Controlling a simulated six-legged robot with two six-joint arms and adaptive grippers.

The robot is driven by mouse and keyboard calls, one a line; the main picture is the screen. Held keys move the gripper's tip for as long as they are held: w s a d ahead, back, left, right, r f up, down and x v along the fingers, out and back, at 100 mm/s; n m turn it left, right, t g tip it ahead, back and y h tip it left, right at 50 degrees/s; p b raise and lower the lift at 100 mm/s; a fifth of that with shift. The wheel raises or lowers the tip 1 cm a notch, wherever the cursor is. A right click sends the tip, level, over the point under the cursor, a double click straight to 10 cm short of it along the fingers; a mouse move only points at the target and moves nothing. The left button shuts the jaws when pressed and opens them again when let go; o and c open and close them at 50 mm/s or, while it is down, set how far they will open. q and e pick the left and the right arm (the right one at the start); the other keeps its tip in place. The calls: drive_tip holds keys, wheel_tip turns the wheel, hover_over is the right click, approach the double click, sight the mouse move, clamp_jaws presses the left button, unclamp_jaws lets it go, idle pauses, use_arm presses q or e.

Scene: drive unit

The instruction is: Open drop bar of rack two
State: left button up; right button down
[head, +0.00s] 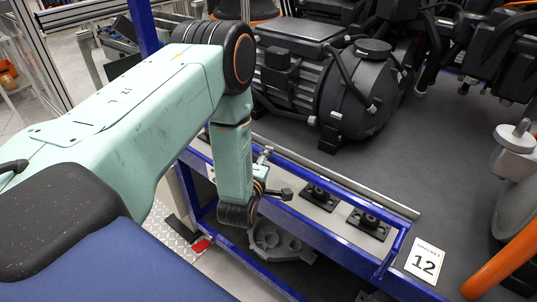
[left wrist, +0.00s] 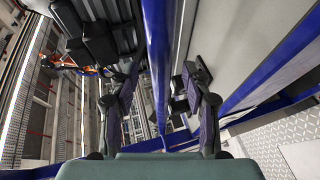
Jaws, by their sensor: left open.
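My right gripper is out of view.
A card reading "BRACKET 12" (head: 425,261) lies at right. A large black drive unit (head: 350,90) stands behind. A grey cast part (head: 280,243) lies below the bar.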

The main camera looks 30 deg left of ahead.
use_arm(q)
drive_tip(key=shift+x, duration=1.95)
drive_tip(key=shift+s, duration=0.1)
drive_tip(key=shift+f, duration=0.1)
clamp_jaws()
